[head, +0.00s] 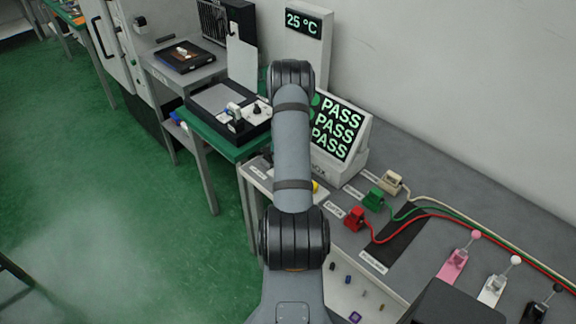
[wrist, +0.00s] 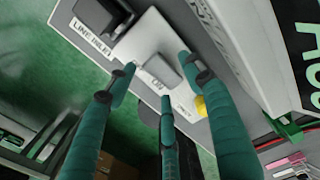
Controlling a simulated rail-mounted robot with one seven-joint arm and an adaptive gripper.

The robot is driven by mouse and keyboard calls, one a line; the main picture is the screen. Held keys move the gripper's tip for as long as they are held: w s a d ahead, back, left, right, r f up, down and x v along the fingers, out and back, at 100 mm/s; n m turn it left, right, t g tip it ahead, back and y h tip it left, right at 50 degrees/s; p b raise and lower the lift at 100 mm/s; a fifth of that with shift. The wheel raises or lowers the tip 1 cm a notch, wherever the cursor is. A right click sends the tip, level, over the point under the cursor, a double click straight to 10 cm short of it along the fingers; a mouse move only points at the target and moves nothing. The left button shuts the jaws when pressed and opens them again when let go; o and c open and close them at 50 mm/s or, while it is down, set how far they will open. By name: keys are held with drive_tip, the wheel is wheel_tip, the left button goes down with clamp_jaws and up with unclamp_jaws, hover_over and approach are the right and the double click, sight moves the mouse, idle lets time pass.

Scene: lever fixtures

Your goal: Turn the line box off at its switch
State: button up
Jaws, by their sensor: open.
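A pale plate (wrist: 148,38) with a raised grey switch piece (wrist: 160,70) shows in the wrist view. Small lettering sits by the switch piece, too blurred to read surely. In the head view my arm hides the gripper and most of this box.
A yellow knob (wrist: 201,105) sits close to one finger. A dark block (wrist: 104,14) stands near the label. In the head view, a PASS display (head: 338,125) stands behind the arm, and red (head: 355,218), green (head: 373,200) and beige (head: 391,182) plugs with cables lie right.

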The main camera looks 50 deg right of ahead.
drive_tip(key=shift+f, duration=0.2)
drive_tip(key=shift+c, duration=0.7)
drive_tip(key=c, duration=1)
